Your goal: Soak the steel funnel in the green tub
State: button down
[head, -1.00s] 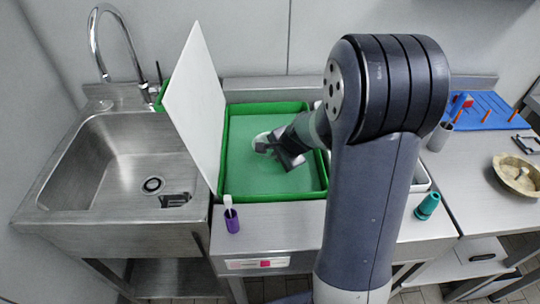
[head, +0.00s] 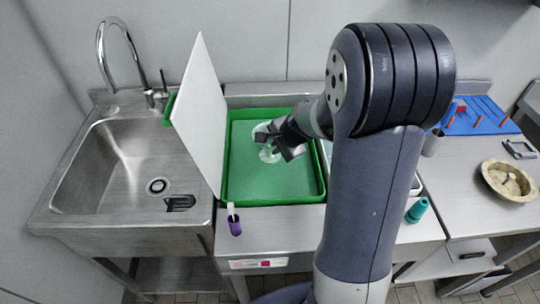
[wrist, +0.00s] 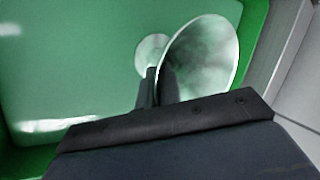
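The green tub (head: 322,183) stands on the steel counter, with a shiny surface inside that looks like liquid. The steel funnel (head: 262,131) is over the far middle part of the tub, tilted, its wide mouth facing left in the head view. My gripper (head: 277,139) is shut on the funnel. In the wrist view the fingers (wrist: 157,86) meet beside the funnel's wide cone (wrist: 203,58); its narrow end is hidden. A paler round patch shows below the funnel, perhaps its reflection; I cannot tell whether the funnel touches the liquid.
A white board (head: 201,118) stands upright along the tub's left side, next to the sink (head: 120,165). A purple holder (head: 234,226) and a teal cone-shaped piece (head: 418,210) stand at the counter's front. A blue pegboard (head: 480,116) and a brass dish (head: 507,181) are at right.

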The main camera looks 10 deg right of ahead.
jog(key=shift+r+p, duration=3.35)
jog(key=shift+r, duration=0.8)
notch_tip(320, 180, up, 4)
jog(key=p, duration=0.3)
jog(key=shift+f, duration=0.15)
jog(key=s+f+n+g+y, duration=0.2)
jog(key=f+n+g, duration=0.1)
jog(key=f+n, duration=0.3)
jog(key=s+a+f+n+g+y, duration=0.1)
jog(key=s+f+n+g, duration=0.1)
jog(key=f+n, duration=0.3)
jog(key=n+g, duration=0.1)
jog(key=n, duration=0.2)
jog(key=shift+a+f+y, duration=0.25)
jog(key=shift+f+y, duration=0.15)
